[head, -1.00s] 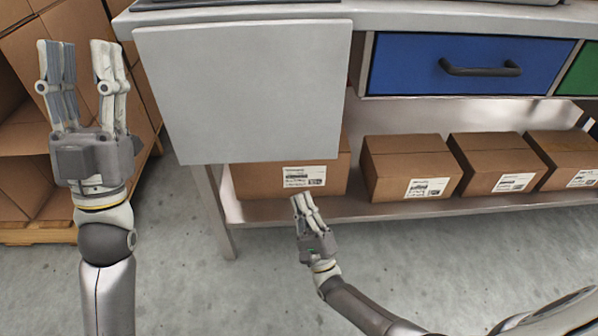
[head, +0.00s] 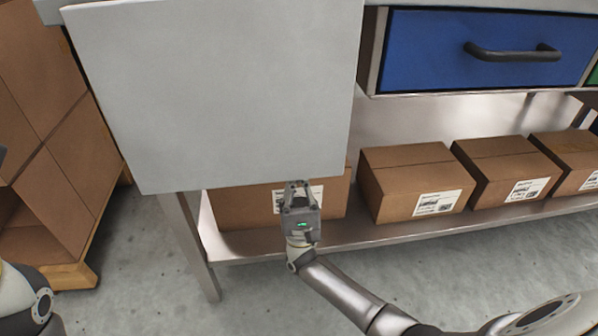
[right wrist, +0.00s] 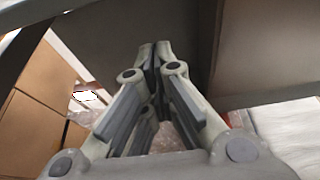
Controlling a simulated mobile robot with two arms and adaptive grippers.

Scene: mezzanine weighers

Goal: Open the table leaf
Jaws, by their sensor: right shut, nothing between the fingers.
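The table leaf (head: 215,95) is a flat light-grey panel hanging down at the front left of the metal table. My right gripper (head: 297,186) is low in front of the shelf, its fingertips at the leaf's lower edge in the picture. Its fingers are shut and empty, as the right wrist view (right wrist: 155,62) shows. In that view a grey panel, apparently the leaf (right wrist: 265,55), is close beyond and to the right of the fingers. I cannot tell whether they touch it.
A blue drawer (head: 485,50) with a black handle is right of the leaf. Several cardboard boxes (head: 410,183) stand on the metal lower shelf (head: 375,232). Large stacked cartons (head: 50,150) are at the left. The concrete floor in front is clear.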

